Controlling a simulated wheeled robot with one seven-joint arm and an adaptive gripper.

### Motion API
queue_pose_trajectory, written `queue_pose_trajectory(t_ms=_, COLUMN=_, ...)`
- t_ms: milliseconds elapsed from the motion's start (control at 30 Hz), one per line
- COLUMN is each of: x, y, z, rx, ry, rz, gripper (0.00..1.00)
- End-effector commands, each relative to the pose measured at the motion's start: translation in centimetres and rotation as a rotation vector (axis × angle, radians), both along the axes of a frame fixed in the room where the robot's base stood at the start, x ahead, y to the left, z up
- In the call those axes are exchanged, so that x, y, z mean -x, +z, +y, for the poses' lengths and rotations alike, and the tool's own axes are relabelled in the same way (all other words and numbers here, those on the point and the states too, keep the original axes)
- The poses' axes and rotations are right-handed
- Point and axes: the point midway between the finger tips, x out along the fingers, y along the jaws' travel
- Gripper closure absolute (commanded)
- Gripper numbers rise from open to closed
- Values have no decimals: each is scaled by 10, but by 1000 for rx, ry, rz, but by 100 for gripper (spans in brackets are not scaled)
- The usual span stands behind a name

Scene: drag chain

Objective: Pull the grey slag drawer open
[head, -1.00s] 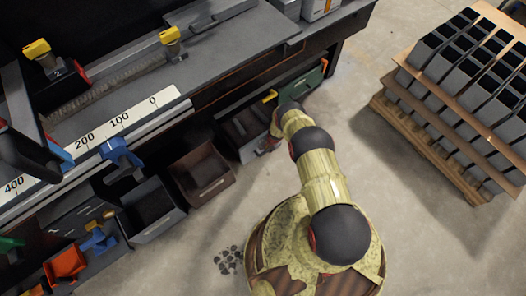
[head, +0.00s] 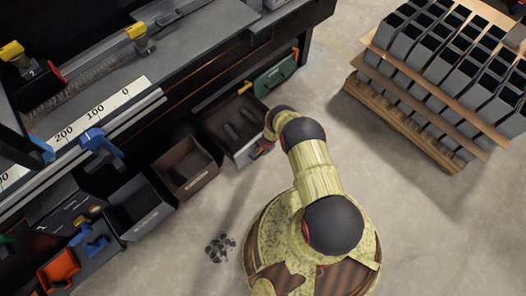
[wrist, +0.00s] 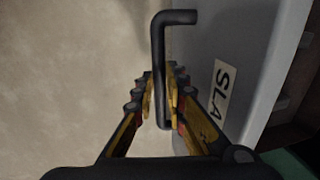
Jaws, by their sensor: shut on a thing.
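The grey slag drawer (head: 243,154) stands partly out from under the bench in the head view, with its inside and some dark long pieces showing. In the wrist view its grey front (wrist: 255,50) carries a label of which "SLA" can be read. A dark bent bar handle (wrist: 160,50) stands off that front. My gripper (wrist: 161,103) is shut on the handle, with a finger on each side of it. In the head view my gripper (head: 262,148) is at the drawer's front, partly hidden by my arm.
A brown open drawer (head: 187,185) and a grey bin (head: 150,218) stand to the left. A green-fronted drawer (head: 276,76) is to the right. A pallet of grey blocks (head: 400,121) stands at right. Dark lumps (head: 220,248) lie on the floor. Floor between is clear.

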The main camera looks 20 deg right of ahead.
Motion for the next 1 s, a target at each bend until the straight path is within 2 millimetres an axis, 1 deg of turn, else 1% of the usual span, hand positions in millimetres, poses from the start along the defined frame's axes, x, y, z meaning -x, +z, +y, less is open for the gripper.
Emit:
queue_pose_trajectory(t_ms=167, x=1, y=-1, z=0, rx=0, ry=-1, rz=1, gripper=100)
queue_pose_trajectory(t_ms=200, x=1, y=-1, z=0, rx=0, ry=-1, rz=1, gripper=85)
queue_pose_trajectory(t_ms=500, x=0, y=0, z=0, rx=0, ry=0, rz=1, gripper=68)
queue_pose_trajectory(t_ms=833, x=0, y=1, z=0, rx=0, ry=0, rz=0, gripper=68)
queue_pose_trajectory(t_ms=1000, x=0, y=9, z=-1, rx=1, ry=1, rz=-1, gripper=68)
